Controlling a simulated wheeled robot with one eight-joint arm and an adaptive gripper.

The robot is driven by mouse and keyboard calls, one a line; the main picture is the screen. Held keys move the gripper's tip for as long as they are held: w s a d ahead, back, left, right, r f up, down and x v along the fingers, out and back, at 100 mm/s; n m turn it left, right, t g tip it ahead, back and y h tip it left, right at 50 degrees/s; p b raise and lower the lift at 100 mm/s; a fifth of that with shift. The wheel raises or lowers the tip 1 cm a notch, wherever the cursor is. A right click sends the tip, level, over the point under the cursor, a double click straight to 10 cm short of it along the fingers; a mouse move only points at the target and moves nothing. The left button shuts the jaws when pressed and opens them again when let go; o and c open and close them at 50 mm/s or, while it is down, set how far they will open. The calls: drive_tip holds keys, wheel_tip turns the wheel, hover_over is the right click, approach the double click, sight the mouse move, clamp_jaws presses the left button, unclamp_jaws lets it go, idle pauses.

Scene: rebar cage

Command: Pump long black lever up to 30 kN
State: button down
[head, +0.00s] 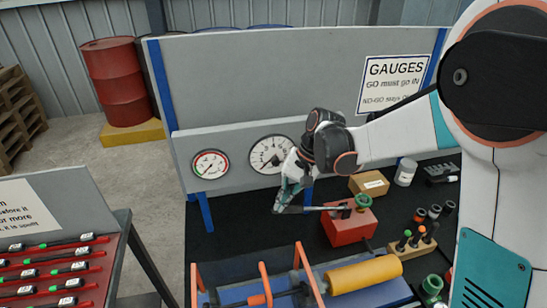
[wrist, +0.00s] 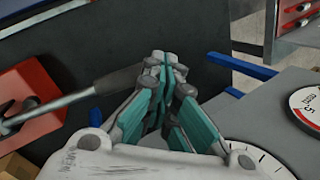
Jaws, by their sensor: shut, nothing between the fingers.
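The red pump block (head: 348,228) stands on the dark bench top; it also shows at the left of the wrist view (wrist: 30,85). The long lever (head: 318,208) runs left from the block, roughly level, with a grey rod and a dark grip (wrist: 118,80). My gripper (head: 279,207) is shut and empty at the lever's free end. In the wrist view its teal fingers (wrist: 168,68) are together beside the grip's end; whether they touch it I cannot tell. The large dial gauge (head: 271,155) is on the grey panel behind; its reading is too small to tell.
A smaller gauge (head: 210,164) is left of the large one. A cardboard box (head: 369,185) and a white jar (head: 405,172) stand behind the pump. A wooden plug holder (head: 413,246) is to its right. A yellow cylinder (head: 364,275) lies in front. Dark bench left of the pump is clear.

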drive_tip(key=shift+f, duration=0.1)
drive_tip(key=shift+a+f+b, duration=0.15)
drive_tip(key=shift+f+b, duration=0.4)
drive_tip(key=shift+f, duration=0.05)
drive_tip(key=shift+a+f+b, duration=0.1)
drive_tip(key=shift+f+b, duration=0.5)
drive_tip(key=shift+f, duration=0.05)
drive_tip(key=shift+s+a+f+b, duration=0.1)
drive_tip(key=shift+f+b, duration=0.45)
drive_tip(key=shift+f, duration=0.2)
